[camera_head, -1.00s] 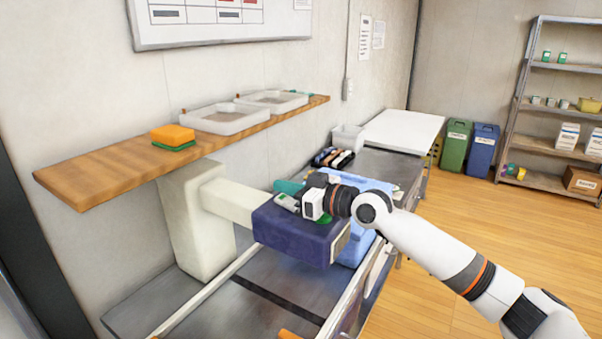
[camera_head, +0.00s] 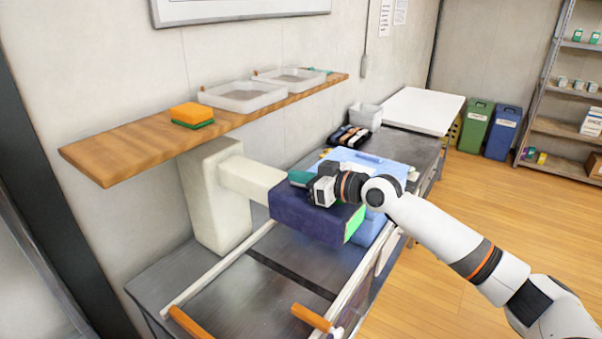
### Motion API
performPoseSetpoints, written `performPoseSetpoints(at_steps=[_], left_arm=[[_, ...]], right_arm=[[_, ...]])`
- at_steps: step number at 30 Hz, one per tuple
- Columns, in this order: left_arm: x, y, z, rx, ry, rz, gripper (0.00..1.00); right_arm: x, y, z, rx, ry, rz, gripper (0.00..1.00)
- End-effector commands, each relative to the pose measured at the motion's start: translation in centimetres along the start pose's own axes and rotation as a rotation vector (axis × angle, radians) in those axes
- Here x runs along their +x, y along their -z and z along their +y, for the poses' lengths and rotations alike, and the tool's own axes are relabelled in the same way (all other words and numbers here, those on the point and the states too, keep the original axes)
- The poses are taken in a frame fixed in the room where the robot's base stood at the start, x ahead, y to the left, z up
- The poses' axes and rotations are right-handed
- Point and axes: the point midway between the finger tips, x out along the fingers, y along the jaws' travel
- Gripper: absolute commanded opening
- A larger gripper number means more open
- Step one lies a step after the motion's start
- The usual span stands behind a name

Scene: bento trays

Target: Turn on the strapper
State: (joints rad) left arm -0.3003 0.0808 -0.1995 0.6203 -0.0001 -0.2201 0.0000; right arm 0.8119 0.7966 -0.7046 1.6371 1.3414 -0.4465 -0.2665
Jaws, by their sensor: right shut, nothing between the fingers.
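The strapper is a cream post and arm (camera_head: 222,190) carrying a dark purple head (camera_head: 300,218) over a grey metal bench. The head's right end face (camera_head: 354,224) shows bright green. My right gripper (camera_head: 318,192) is at the top of the purple head, near its back right edge. It is shut with nothing held. Its fingertips are small and partly hidden, so I cannot tell whether they touch the head. My left gripper is out of view.
Rails with orange ends (camera_head: 311,318) run along the bench (camera_head: 245,302). A blue case (camera_head: 372,166) lies behind the head. A wooden shelf (camera_head: 120,155) above holds two trays (camera_head: 243,94) and an orange and green sponge (camera_head: 191,115). The floor at right is clear.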

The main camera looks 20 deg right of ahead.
Motion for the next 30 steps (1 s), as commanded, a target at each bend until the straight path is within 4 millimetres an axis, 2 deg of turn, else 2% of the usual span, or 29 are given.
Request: performPoseSetpoints(at_steps=[5,13,14,15,24,30], left_arm=[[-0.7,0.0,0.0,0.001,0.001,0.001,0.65],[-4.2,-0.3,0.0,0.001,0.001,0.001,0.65],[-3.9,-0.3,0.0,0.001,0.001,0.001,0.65],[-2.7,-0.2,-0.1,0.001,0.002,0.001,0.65],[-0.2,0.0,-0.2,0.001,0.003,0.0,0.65],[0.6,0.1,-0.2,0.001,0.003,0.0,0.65]], right_arm=[[0.0,-0.8,0.1,0.0,0.0,-0.002,0.0],[0.0,-4.8,0.5,0.0,0.004,-0.001,0.0],[-0.1,-4.6,0.5,0.0,0.005,0.001,0.0],[-1.0,-4.0,0.4,-0.003,0.006,0.001,0.0],[-6.5,-5.4,0.4,-0.003,0.008,0.0,0.0],[-8.9,-6.3,0.4,0.0,0.006,0.001,0.0]])
